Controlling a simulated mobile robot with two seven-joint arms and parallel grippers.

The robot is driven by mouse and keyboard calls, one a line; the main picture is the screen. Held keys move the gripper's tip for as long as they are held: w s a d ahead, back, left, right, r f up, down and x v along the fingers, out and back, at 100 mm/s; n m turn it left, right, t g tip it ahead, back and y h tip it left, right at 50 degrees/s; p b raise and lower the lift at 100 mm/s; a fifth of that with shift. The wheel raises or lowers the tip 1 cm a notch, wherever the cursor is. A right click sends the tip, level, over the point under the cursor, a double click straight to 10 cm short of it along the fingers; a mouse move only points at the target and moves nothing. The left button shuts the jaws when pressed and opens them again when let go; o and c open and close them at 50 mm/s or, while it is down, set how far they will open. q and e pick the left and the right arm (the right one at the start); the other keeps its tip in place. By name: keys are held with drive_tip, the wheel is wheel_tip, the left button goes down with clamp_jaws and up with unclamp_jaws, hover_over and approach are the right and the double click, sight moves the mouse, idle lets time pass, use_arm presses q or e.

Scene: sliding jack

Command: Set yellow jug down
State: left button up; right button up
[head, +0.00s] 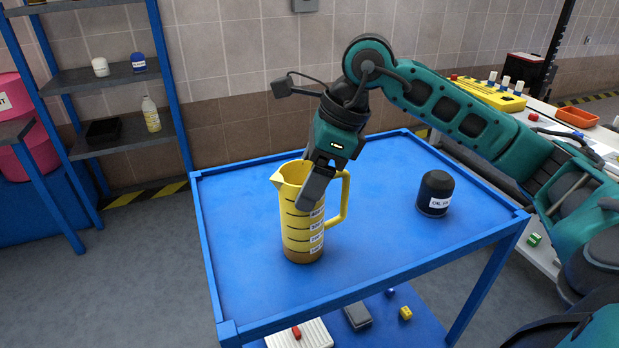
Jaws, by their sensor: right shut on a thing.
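A yellow measuring jug (299,232) with dark scale marks and a brownish lower part is upright at the blue table (378,228). Its base appears to be on or just above the tabletop; I cannot tell which. Its spout points left and its handle is on the right. My right gripper (318,188) comes down from above and is shut on the jug at its upper rim. The gripper hides part of the rim and front wall. My left gripper is not in view.
A black oil filter (435,193) stands on the table's right side. The tabletop between it and the jug is clear. Raised blue edges border the table. Shelves (113,133) stand at the left, a cluttered workbench (560,125) at the right.

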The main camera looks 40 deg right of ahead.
drive_tip(key=o, duration=1.3)
drive_tip(key=shift+f, duration=0.1)
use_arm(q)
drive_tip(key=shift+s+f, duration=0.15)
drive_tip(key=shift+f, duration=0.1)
use_arm(e)
drive_tip(key=o, duration=0.4)
drive_tip(key=shift+c, duration=0.2)
use_arm(q)
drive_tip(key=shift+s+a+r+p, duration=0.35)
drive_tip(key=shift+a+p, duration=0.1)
drive_tip(key=shift+p, duration=0.6)
use_arm(e)
drive_tip(key=v, duration=1.2)
drive_tip(key=shift+r, duration=0.25)
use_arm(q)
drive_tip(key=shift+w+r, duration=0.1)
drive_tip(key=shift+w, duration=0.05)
use_arm(e)
drive_tip(key=shift+a, duration=0.1)
